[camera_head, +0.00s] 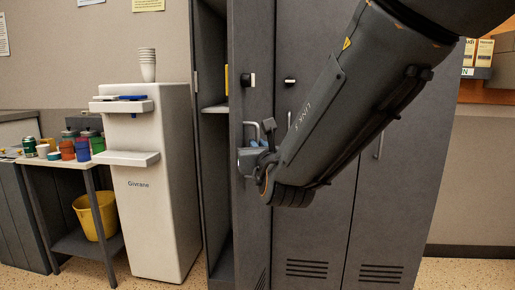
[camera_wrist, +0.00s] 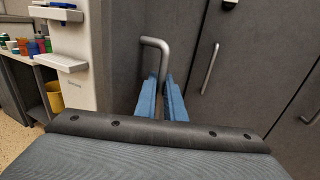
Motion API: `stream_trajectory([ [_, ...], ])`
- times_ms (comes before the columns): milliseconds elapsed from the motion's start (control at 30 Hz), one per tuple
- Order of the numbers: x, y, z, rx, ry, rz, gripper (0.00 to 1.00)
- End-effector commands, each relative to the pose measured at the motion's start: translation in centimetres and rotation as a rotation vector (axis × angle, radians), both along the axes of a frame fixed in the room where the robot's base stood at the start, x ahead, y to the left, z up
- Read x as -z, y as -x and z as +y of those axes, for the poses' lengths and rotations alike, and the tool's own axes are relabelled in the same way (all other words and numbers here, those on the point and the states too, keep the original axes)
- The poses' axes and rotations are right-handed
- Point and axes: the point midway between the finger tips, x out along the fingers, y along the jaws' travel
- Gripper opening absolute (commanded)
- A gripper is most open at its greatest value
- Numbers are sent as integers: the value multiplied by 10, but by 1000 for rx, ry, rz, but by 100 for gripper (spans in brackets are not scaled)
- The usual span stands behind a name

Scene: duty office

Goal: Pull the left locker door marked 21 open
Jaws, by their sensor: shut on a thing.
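The left locker door (camera_head: 252,45) stands ajar; the dark inside of the locker (camera_head: 211,60) with a light shelf shows to its left. No number can be read on it. Its silver bar handle (camera_head: 246,124) is partly hidden by my gripper (camera_head: 257,148). In the wrist view the handle (camera_wrist: 152,41) curves down between the blue fingers of my gripper (camera_wrist: 162,90), which are shut on it. The door (camera_wrist: 124,55) also shows there behind the fingers.
Shut locker doors (camera_head: 318,225) with their own handles stand to the right, partly behind my arm. A white water dispenser (camera_head: 150,215) with cups stands close on the left. Beyond it are a small table (camera_head: 75,160) with colored cups and a yellow bucket (camera_head: 95,215).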

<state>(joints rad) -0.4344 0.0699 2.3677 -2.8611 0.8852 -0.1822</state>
Motion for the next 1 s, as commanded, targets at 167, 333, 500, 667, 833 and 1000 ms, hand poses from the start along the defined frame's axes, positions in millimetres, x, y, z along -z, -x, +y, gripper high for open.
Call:
stream_trajectory([
  [167, -4, -2, 0, 3, -6, -7, 0],
  [333, -3, -1, 0, 2, -3, -5, 17],
  [500, -2, 0, 0, 1, -2, -4, 17],
  [667, -3, 13, -2, -1, -3, -2, 17],
  [833, -3, 41, -8, -1, -3, -4, 17],
  [1000, -3, 64, -13, -1, -3, -4, 17],
])
